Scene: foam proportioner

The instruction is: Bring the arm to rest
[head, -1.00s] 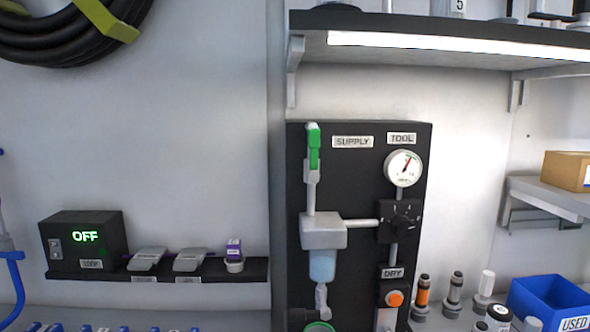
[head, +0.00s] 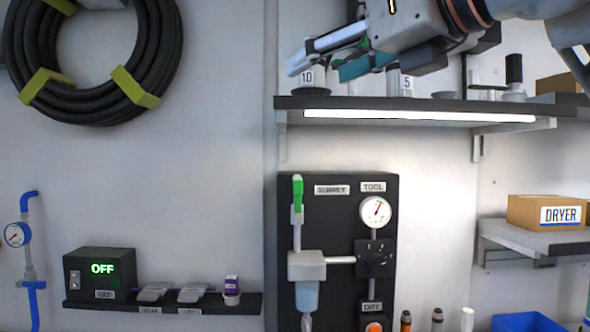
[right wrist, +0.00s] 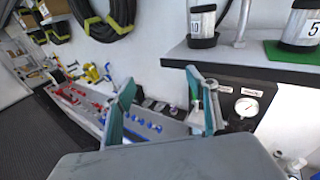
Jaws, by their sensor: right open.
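My right gripper (head: 325,62) comes in from the upper right in the head view, in front of the top shelf (head: 420,110). Its two fingers are apart with nothing between them. In the right wrist view the open fingers (right wrist: 160,90) frame the lower ledge with small blue-topped parts, well beyond them. The cylinder marked 10 (head: 311,78) and the cylinder marked 5 (head: 400,83) stand on the shelf and are partly hidden by the gripper in the head view. My left gripper is in neither view.
The black supply panel (head: 340,220) with a gauge (head: 375,211) is below the shelf. A box marked DRYER (head: 545,212) sits on a side shelf. A coiled hose (head: 160,55) hangs at the left. The OFF display box (head: 100,269) stands on a small ledge.

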